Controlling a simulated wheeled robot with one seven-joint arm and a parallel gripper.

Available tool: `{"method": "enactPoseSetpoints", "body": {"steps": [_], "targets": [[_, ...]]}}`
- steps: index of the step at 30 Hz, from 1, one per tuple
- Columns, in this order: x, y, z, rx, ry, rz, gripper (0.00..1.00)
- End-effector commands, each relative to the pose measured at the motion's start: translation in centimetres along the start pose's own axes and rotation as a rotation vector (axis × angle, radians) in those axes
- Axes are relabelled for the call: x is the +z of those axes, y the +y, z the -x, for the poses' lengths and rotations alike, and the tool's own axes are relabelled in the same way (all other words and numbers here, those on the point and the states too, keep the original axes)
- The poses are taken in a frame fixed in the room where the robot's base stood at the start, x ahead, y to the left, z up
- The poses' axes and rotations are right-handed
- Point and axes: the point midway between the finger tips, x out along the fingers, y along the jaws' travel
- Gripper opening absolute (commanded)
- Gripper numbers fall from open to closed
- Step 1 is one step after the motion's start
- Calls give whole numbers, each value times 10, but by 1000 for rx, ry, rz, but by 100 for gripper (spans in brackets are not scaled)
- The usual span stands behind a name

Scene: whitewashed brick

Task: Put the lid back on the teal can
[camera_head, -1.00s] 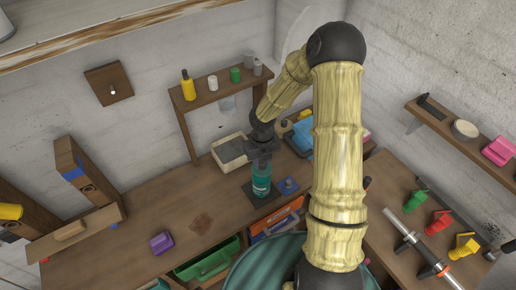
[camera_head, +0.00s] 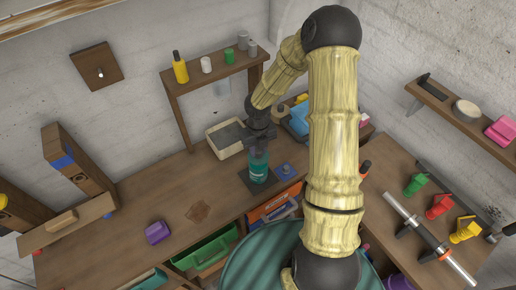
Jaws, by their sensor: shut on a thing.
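The teal can (camera_head: 259,168) stands upright on a dark square mat (camera_head: 248,184) on the workbench. My gripper (camera_head: 259,142) points down right at the can's top and is shut. The thing between its fingers, taken to be the lid, is hidden by the dark fingers and wrist. I cannot tell whether the lid touches the can's rim.
A small blue square piece (camera_head: 287,172) lies just right of the can. A pale tray (camera_head: 222,149) is behind it, and a shelf with bottles (camera_head: 218,70) stands at the back. A purple block (camera_head: 158,232) lies left. The bench's left middle is mostly clear.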

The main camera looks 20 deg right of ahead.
Motion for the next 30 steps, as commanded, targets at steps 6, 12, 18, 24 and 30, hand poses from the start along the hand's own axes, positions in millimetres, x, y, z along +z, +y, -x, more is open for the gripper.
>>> {"method": "enactPoseSetpoints", "body": {"steps": [6,12,18,24,30], "targets": [[0,0,-19,0,1,0,3],[0,0,-32,-1,1,1,3],[0,0,-37,0,0,0,3],[0,0,-37,0,0,0,3],[0,0,-37,0,0,0,3]]}}
